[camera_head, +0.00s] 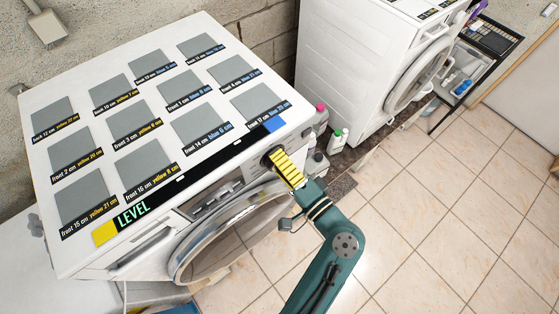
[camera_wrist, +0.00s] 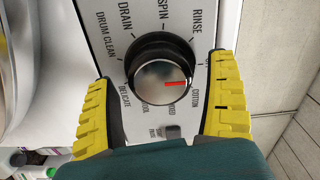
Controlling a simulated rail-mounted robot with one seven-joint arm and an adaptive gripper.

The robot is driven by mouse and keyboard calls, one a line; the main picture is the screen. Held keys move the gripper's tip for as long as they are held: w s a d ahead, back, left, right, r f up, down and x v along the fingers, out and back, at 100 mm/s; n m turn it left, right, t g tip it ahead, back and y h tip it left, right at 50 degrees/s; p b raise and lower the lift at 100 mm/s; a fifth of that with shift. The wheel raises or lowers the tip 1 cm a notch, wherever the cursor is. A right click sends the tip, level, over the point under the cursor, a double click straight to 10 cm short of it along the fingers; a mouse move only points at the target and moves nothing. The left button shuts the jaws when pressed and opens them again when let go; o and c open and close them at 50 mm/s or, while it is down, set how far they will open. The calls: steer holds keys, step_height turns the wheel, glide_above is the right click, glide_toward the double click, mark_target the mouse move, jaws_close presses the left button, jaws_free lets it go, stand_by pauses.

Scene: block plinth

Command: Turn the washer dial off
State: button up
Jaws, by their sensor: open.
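The washer dial (camera_wrist: 160,80) is a silver knob in a black ring on the white panel. Its red mark points right in the wrist view, toward the side between RINSE and COTTON. Labels such as DRAIN, SPIN, DRUM CLEAN and DELICATE surround it. My gripper (camera_wrist: 160,68) is open, with one yellow finger on each side of the dial, and gaps show between fingers and knob. In the head view, my gripper (camera_head: 284,168) is at the right end of the front panel of the washer (camera_head: 190,207) and hides most of the dial.
Grey squares with distance labels and a LEVEL strip (camera_head: 185,178) cover the washer top. A second white machine (camera_head: 345,65) stands behind at right. Bottles (camera_head: 338,138) stand on the floor between them. The tiled floor (camera_head: 440,220) at right is largely clear.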

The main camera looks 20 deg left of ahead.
steer(key=shift+d, duration=0.1)
steer(key=v, duration=1.2)
